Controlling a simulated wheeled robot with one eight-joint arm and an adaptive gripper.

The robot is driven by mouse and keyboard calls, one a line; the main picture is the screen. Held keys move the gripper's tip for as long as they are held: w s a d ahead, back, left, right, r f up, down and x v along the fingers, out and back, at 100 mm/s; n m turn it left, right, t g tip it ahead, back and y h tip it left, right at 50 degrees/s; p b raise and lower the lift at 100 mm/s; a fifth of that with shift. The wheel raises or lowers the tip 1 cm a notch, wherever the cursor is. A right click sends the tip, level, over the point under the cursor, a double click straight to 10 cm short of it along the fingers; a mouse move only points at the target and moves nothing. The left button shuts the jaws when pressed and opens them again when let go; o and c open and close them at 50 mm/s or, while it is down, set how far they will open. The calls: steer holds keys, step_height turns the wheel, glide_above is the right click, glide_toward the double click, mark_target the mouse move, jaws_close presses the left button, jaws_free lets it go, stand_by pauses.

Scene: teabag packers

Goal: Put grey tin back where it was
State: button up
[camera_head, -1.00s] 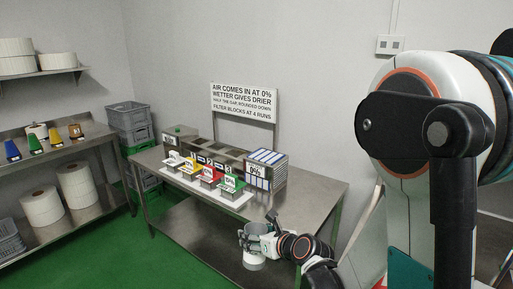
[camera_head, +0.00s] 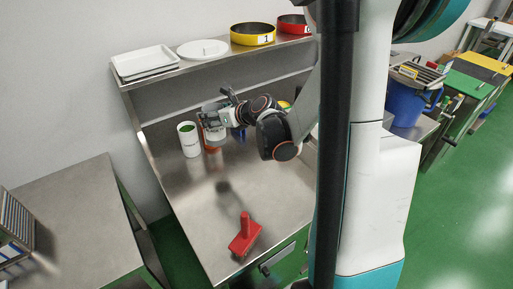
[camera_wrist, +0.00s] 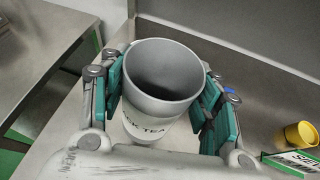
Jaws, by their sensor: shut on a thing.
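The grey tin (camera_wrist: 165,75) is upright between the teal finger pads of my gripper (camera_wrist: 168,95) in the wrist view. Its top is open, the inside looks dark and empty, and its white label ends in "TEA". In the head view my gripper (camera_head: 214,115) is shut on the tin (camera_head: 212,132) above the back left of a steel bench (camera_head: 205,205). A shadow on the bench suggests the tin is raised. The white tin with green contents (camera_head: 190,142) stands just left of it.
An orange-red item (camera_head: 213,146) is partly hidden behind the gripper. A shelf (camera_head: 150,82) above holds white trays and round tins. A yellow cup (camera_wrist: 301,134) stands at right in the wrist view. The bench's middle is clear.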

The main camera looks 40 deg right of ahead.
steer(key=s+d+r+h, duration=0.1)
steer(key=d+r, duration=0.2)
steer(key=d, duration=0.5)
steer(key=s+d+r+h, duration=0.1)
steer(key=d+r, duration=0.3)
steer(key=d, duration=0.4)
step_height(320, 180, down, 19)
steer(key=b, duration=0.7)
steer(key=shift+a+f+t, duration=0.2)
steer(key=shift+t, duration=0.2)
steer(key=shift+w+f, duration=0.1)
steer(key=shift+f+b, duration=0.15)
steer(key=shift+b, duration=0.15)
steer(key=o, duration=1.1)
steer(key=p+v, duration=0.3)
steer(key=v, duration=0.9)
steer(key=shift+d+r, duration=0.2)
